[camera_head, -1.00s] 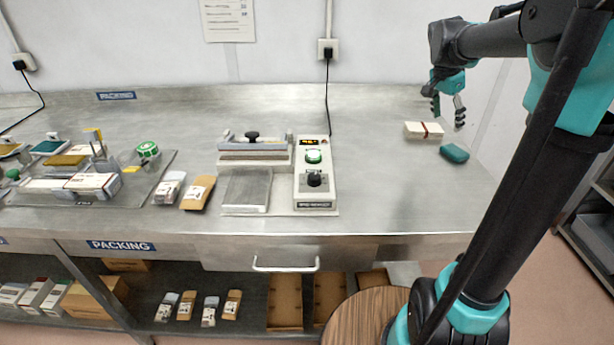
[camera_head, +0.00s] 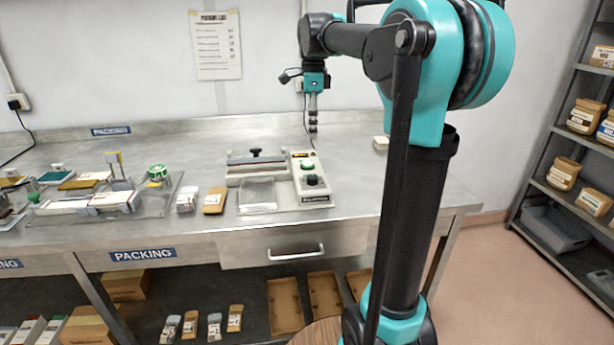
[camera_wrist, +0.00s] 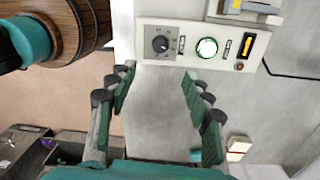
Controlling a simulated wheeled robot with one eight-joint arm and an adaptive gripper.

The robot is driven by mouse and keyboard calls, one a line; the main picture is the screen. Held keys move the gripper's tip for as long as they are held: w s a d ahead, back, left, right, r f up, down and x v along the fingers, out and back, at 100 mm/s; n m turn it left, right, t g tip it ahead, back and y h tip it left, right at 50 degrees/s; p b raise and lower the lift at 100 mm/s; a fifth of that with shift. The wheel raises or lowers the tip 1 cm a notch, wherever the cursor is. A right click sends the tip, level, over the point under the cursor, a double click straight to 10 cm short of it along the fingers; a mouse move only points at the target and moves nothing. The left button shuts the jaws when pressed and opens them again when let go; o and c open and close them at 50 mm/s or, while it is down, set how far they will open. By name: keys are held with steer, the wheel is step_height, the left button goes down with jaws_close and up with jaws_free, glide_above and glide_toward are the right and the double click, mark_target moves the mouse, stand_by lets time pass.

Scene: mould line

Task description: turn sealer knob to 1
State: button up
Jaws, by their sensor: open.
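The sealer (camera_head: 258,180) stands on the steel bench, with its control panel on its right side. The panel carries a black sealer knob (camera_head: 312,181) near the front and a green button (camera_head: 307,165) behind it. In the wrist view the knob (camera_wrist: 160,44) shows as a black dial with a pale pointer line; its markings are too small to read. My gripper (camera_head: 313,128) hangs above the bench behind the panel. In the wrist view my gripper (camera_wrist: 155,85) is open and empty, its fingers apart from the knob.
Small packs (camera_head: 214,200) lie left of the sealer, beside a clear tray (camera_head: 160,200) of parts. A cream block (camera_head: 381,143) lies to the right, partly behind my arm. A drawer handle (camera_head: 296,253) juts from the bench front. A shelf rack (camera_head: 540,185) stands at right.

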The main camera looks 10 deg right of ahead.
mark_target(313, 177)
steer(key=f, duration=1.5)
steer(key=shift+s, duration=0.35)
steer(key=shift+c, duration=0.6)
steer(key=c, duration=1)
steer(key=shift+c, duration=0.2)
